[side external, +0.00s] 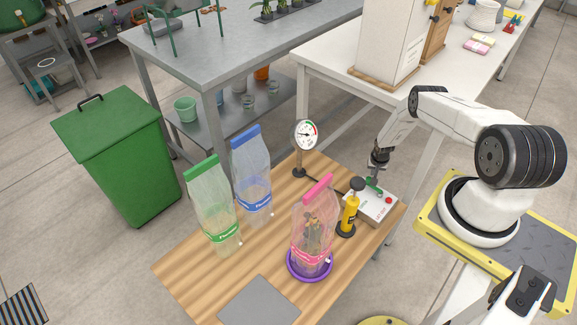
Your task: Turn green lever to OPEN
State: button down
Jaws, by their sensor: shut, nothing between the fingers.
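The green lever (375,189) sits on top of a small white control box (381,206) with a red button (389,200), near the right edge of the wooden table. My gripper (376,171) points down just above the lever, shut and empty. Whether its fingertips touch the lever is too small to tell. The label and the lever's exact setting cannot be read from here.
A yellow cylinder with a black top (349,214) stands close left of the box. A pink-topped clear bag (314,225) stands in a purple saucer (291,273). A round gauge (305,135) rises behind. Green-topped (214,205) and blue-topped bags (251,178) stand left.

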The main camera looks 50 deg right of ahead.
jog(key=shift+f, duration=0.75)
jog(key=shift+w+a, duration=0.1)
jog(key=shift+a, duration=0.15)
